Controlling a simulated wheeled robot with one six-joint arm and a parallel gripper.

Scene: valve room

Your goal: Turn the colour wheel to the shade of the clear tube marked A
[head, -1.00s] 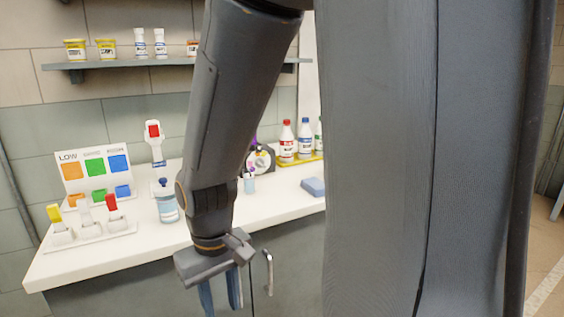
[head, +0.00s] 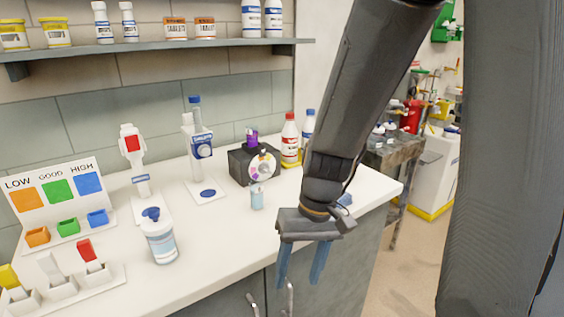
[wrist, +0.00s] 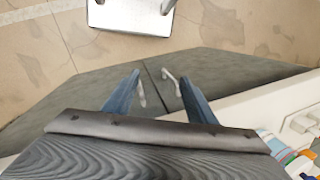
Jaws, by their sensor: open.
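The colour wheel (head: 262,167) is a pale disc with coloured spots on the front of a black box (head: 240,163) on the counter. A purple piece (head: 251,139) stands at the box's top. A small pale tube-like vessel (head: 257,196) stands just in front of the wheel; no letter A can be read on it. My gripper (head: 300,272) is open and empty, fingers pointing down before the counter's front edge, right of and nearer than the wheel. In the wrist view my gripper (wrist: 160,82) shows cabinet fronts and floor between its fingers, with no wheel in sight.
A shelf (head: 160,46) hangs above. Cabinet handles (head: 289,298) stick out below.

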